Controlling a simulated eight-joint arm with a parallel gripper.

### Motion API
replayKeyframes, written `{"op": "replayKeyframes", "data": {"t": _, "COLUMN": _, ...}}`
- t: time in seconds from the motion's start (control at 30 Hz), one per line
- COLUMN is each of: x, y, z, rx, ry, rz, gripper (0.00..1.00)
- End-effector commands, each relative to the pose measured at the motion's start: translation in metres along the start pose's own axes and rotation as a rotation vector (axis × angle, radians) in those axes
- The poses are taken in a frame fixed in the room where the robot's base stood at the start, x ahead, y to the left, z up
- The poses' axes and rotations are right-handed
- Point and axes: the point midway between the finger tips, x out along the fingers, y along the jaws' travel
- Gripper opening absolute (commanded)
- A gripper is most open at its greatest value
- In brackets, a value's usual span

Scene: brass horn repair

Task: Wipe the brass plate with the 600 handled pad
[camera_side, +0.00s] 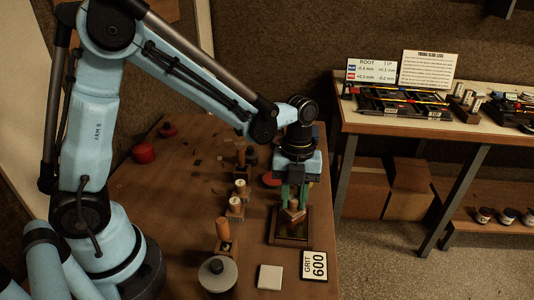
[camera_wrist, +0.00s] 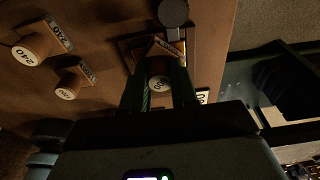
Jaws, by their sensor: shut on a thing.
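My gripper (camera_side: 293,197) is shut on the wooden handle of the 600 handled pad (camera_side: 293,213). The pad is over the brass plate (camera_side: 288,232), which lies in a dark frame on the bench. I cannot tell whether the pad touches the plate.
Other handled pads stand to the left, including one (camera_side: 240,187) and another (camera_side: 235,208). A GRIT 600 card (camera_side: 314,266), a pale square (camera_side: 270,277) and a round grey disc (camera_side: 217,274) lie near the plate.

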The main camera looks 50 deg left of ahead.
Motion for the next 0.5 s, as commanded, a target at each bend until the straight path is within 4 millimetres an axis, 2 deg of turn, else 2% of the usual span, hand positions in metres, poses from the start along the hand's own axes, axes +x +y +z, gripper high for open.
{"op": "replayKeyframes", "data": {"t": 0.5, "x": 0.007, "y": 0.000, "z": -0.050, "rx": 0.006, "ry": 0.001, "rz": -0.001, "gripper": 0.00}}
